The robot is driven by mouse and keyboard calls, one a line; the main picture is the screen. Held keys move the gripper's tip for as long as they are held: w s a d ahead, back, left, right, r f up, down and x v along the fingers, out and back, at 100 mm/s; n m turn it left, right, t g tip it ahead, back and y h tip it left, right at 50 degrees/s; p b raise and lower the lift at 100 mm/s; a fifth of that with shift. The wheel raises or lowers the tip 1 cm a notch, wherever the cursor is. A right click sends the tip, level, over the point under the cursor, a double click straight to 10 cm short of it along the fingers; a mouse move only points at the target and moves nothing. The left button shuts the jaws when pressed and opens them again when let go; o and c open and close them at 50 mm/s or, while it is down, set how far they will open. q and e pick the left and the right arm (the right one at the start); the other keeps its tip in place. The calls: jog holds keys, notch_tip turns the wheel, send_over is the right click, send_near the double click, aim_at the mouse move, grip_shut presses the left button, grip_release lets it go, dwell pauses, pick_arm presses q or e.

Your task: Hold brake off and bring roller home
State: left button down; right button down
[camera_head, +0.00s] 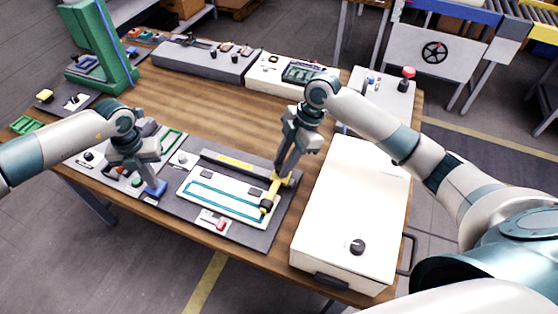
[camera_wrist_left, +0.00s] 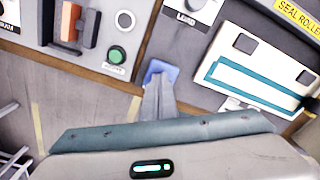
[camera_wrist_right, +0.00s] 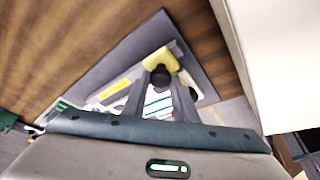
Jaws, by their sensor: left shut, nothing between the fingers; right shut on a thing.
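The yellow roller (camera_head: 273,189) lies across the right end of the seal roller station, with a black piece at its near end. My right gripper (camera_head: 279,173) is shut on the roller's dark knob, which shows between the fingertips in the right wrist view (camera_wrist_right: 160,76). The white plate with a teal outline (camera_head: 225,194) lies left of the roller. My left gripper (camera_head: 151,183) is shut and empty, its tips at a blue pad (camera_head: 156,191) by the station's near left corner. The pad also shows in the left wrist view (camera_wrist_left: 161,71); whether it is pressed down I cannot tell.
A white box with a black dial (camera_head: 357,246) stands right of the station. A panel with a green button (camera_wrist_left: 117,54) is left of the blue pad. A red switch (camera_head: 218,224) sits at the station's near edge. Bare wood (camera_head: 200,105) lies behind the station.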

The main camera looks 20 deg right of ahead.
pick_arm(q)
jog(key=shift+a+f, duration=0.1)
jog(key=shift+a, duration=0.05)
pick_arm(e)
jog(key=c, duration=1.7)
grip_release()
jog(key=shift+s+d, duration=0.1)
jog(key=shift+d, duration=0.1)
jog(key=shift+o, duration=1.3)
jog(key=shift+s, duration=0.1)
pick_arm(q)
jog(key=shift+s+d, duration=0.1)
jog(key=shift+d, duration=0.15)
pick_arm(e)
jog(key=shift+d, duration=0.1)
jog(key=shift+r, duration=0.25)
jog(key=v, duration=1.1)
jog(key=shift+d+r, duration=0.15)
jog(key=shift+r, duration=0.1)
